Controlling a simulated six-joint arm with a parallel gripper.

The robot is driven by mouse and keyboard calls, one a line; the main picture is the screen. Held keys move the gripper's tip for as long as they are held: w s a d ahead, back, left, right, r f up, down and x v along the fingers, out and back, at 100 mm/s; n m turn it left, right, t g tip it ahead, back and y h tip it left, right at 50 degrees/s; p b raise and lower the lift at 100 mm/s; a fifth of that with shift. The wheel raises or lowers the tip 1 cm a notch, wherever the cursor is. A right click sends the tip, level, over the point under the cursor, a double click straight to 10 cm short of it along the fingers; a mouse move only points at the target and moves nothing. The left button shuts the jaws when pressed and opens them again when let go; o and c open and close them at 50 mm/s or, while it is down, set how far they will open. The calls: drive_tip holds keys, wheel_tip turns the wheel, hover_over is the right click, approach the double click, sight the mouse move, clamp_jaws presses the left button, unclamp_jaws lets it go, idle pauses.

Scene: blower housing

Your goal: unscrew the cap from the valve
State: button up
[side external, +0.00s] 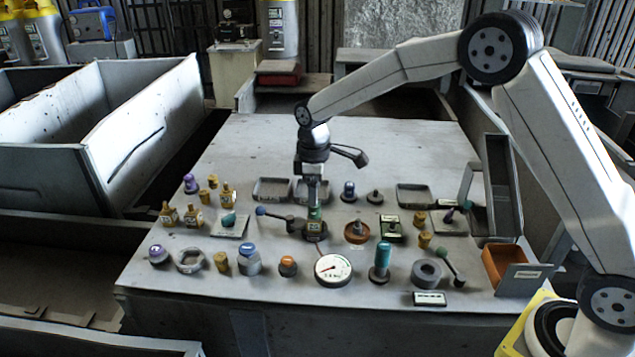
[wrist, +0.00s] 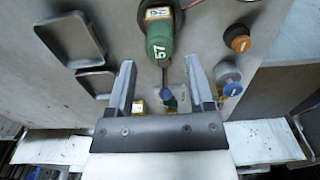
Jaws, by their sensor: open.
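A green cap (wrist: 159,45) with a white number on its side shows in the wrist view, just ahead of my fingertips and roughly centred between them. It sits on a valve body with a pale label plate (wrist: 158,13) and a dark round base. In the side view the labelled valve (side external: 315,227) stands upright mid-table, directly under my gripper (side external: 313,200), which hides much of its top. My gripper is open in the wrist view (wrist: 159,66), with nothing held between the fingers.
A lever with a blue knob (side external: 261,211) reaches close to the valve's left. Empty shallow trays (side external: 272,190) lie behind. Bare table (side external: 300,140) is free at the back.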

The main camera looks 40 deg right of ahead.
sight(314, 209)
drive_tip(key=shift+f, duration=2.6)
clamp_jaws()
drive_tip(key=shift+n, duration=2)
